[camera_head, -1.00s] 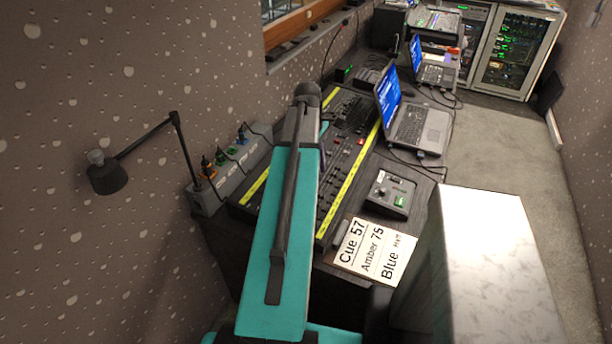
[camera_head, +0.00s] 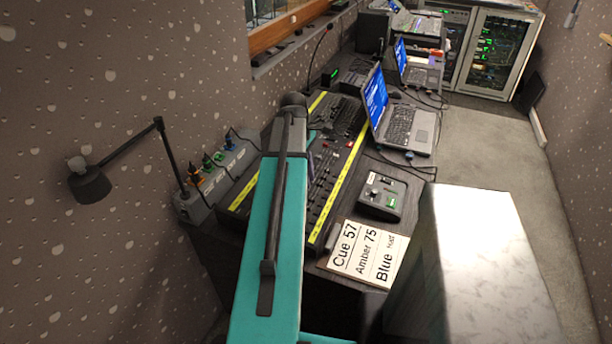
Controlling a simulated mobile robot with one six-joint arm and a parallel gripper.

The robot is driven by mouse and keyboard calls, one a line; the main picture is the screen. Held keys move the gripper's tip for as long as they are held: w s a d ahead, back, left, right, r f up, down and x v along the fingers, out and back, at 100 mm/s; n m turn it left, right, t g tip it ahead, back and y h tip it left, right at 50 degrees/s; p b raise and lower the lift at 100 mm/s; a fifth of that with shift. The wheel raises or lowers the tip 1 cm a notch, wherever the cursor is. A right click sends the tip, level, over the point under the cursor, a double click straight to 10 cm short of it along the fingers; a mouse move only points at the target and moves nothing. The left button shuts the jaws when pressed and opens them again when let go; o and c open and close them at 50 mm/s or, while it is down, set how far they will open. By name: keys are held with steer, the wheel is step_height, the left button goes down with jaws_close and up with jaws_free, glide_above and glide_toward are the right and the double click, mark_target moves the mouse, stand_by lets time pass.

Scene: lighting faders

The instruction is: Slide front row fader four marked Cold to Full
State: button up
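The lighting console (camera_head: 318,222) lies on the dark desk, with yellow label strips along its rows. Several small faders (camera_head: 325,165) show on its panel to the right of my arm. They are too small to tell which one is marked Cold or how far it is set. My teal arm reaches over the console and covers much of its left middle part. My gripper is hidden behind the arm, so neither its fingers nor any contact with a fader can be seen.
An open laptop (camera_head: 408,125) and a small control box (camera_head: 382,196) stand right of the console. A cue card (camera_head: 366,254) lies at the desk's near edge. A power strip (camera_head: 215,185) and a desk lamp (camera_head: 92,186) are on the left. A pale block (camera_head: 480,265) stands at front right.

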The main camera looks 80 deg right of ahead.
mark_target(311, 198)
steer(key=shift+s+f+b, duration=0.15)
steer(key=shift+f+b, duration=0.5)
steer(key=shift+f, duration=0.3)
steer(key=shift+s+f+b, duration=0.1)
steer(key=shift+f+b, duration=0.55)
steer(key=shift+f, duration=0.25)
steer(key=shift+s+a+f, duration=0.1)
steer(key=shift+s+f, duration=0.1)
steer(key=shift+f, duration=0.7)
steer(key=shift+s+f, duration=0.15)
steer(key=shift+f, duration=0.7)
steer(key=c, duration=0.5)
steer(key=shift+w, duration=0.2)
steer(key=shift+w+d+r+p, duration=0.1)
steer(key=shift+w+d+p, duration=0.15)
steer(key=shift+w, duration=0.65)
steer(key=shift+w+d+r+p, duration=0.15)
steer(key=shift+w+d+p, duration=0.1)
steer(key=shift+w, duration=0.7)
steer(key=shift+w+d+r+p, duration=0.15)
steer(key=shift+w+p, duration=0.1)
steer(key=shift+w, duration=0.65)
steer(key=o, duration=0.5)
steer(key=shift+f, duration=0.1)
steer(key=shift+c, duration=0.2)
